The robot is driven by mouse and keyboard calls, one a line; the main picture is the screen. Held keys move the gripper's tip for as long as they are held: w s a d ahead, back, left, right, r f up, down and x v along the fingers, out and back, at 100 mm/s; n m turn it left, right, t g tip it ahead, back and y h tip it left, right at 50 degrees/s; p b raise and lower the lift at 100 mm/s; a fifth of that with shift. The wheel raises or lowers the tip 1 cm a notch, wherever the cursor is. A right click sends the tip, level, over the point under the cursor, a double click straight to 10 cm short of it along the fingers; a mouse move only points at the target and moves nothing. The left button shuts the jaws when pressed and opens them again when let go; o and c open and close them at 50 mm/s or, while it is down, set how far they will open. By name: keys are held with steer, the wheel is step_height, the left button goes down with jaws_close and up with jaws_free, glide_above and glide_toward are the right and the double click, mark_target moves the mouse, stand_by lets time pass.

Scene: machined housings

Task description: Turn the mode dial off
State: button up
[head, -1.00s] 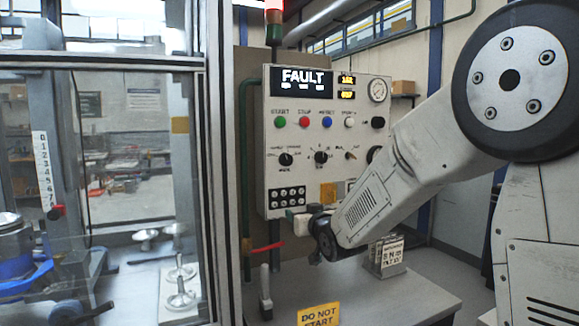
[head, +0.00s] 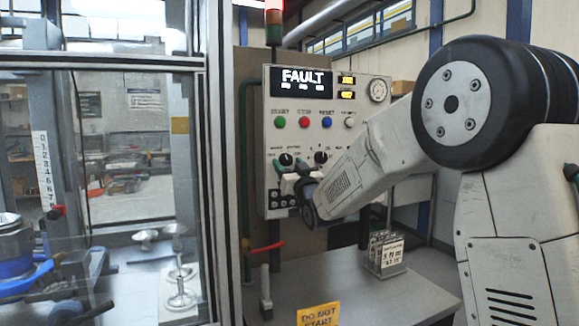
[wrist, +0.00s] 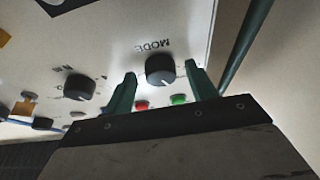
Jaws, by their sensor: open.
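The mode dial (head: 286,159) is a black round knob low on the left of the control panel. In the wrist view the mode dial (wrist: 160,69) appears upside down beside its MODE label, with a pale mark at its lower edge. My gripper (head: 290,167) is at the panel by this dial. In the wrist view the green fingers of my gripper (wrist: 160,78) stand apart, one on each side of the dial, holding nothing. I cannot tell whether the fingertips reach past the knob's face. The lettering around the dial is too small to read.
A second black dial (head: 321,157) sits just right. Green (head: 279,122), red (head: 303,122) and blue (head: 327,122) buttons are above, below a FAULT display (head: 302,83). A red-handled lever (head: 266,247) is below. A framed glass enclosure (head: 215,150) stands left.

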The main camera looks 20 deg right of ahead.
steer(key=shift+c, duration=0.3)
steer(key=c, duration=0.9)
steer(key=shift+n+y, duration=0.4)
steer(key=shift+n, duration=0.2)
steer(key=n+y, duration=0.1)
steer(key=n, duration=0.2)
steer(key=n+g+y, duration=0.1)
steer(key=n, duration=0.1)
steer(key=shift+w+d+r+y, duration=0.1)
steer(key=shift+d+y, duration=0.15)
steer(key=shift+y, duration=0.05)
steer(key=shift+d+r+n+g+y, duration=0.1)
steer(key=shift+n+g+y, duration=0.45)
steer(key=shift+n, duration=1.05)
steer(key=shift+d+n+g+y, duration=0.1)
steer(key=shift+n+g+y, duration=0.45)
steer(key=shift+n, duration=1.05)
